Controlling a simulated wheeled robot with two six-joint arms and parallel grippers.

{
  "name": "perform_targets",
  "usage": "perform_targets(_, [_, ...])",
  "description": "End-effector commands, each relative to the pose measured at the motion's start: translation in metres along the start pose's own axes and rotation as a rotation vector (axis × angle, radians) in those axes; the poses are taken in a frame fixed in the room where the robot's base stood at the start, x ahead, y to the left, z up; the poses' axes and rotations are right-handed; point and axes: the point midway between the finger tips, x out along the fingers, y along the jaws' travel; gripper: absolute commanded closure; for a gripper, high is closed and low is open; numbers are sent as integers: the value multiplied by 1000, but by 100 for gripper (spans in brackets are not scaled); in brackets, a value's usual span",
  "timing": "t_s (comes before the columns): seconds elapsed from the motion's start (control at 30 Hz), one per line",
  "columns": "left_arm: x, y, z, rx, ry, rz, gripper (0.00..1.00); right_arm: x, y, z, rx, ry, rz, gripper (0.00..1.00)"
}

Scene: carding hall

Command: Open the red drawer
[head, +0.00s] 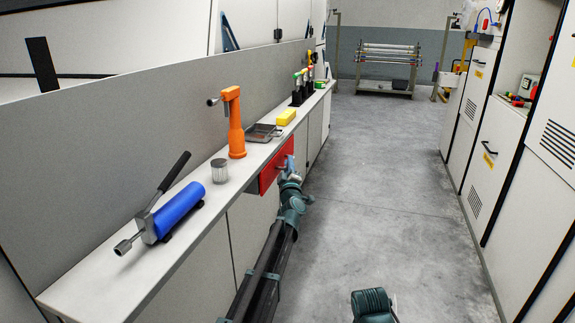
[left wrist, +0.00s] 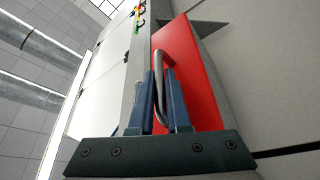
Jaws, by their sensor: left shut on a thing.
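The red drawer (head: 271,171) sits under the edge of the grey bench. Its red front (left wrist: 188,75) fills the middle of the left wrist view, with a curved grey metal handle (left wrist: 161,62). My left gripper (head: 288,168) is at the drawer front, its blue fingers (left wrist: 159,95) shut on the handle. In the left wrist view a dark triangular gap shows by the drawer's edge; I cannot tell how far the drawer stands out. Of my right arm, only a dark green part shows at the bottom of the head view; its gripper is not visible.
On the bench (head: 110,278) stand a blue cylinder tool (head: 180,208), a metal cup (head: 219,171), an orange crank device (head: 235,125), a grey tray (head: 262,132) and a yellow block (head: 286,117). The grey aisle floor (head: 385,170) is clear. White cabinets line the right.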

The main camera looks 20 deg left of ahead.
Motion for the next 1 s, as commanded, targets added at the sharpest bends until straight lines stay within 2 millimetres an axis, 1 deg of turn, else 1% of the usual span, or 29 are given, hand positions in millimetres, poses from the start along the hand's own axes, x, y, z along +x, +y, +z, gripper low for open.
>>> perform_targets(0.03, [-5,8,11,-2,-6,4,100,0,0,0,0,0,0,50])
perform_targets(0.2, [-21,34,49,-3,-9,5,100,0,0,0,0,0,0,50])
perform_targets(0.3, [-29,47,68,-2,-8,4,100,0,0,0,0,0,0,50])
perform_targets(0.4, [-35,57,81,-2,-7,3,100,0,0,0,0,0,0,50])
perform_targets(0.53, [-39,63,90,-1,-6,2,100,0,0,0,0,0,0,50])
perform_targets(0.87, [-40,64,91,-1,-5,1,100,0,0,0,0,0,0,50])
perform_targets(0.9, [-40,64,91,-1,-5,1,78,0,0,0,0,0,0,50])
perform_targets(0.97, [-40,64,90,-1,-5,1,67,0,0,0,0,0,0,50])
perform_targets(1.0, [-40,63,90,-1,-4,1,60,0,0,0,0,0,0,50])
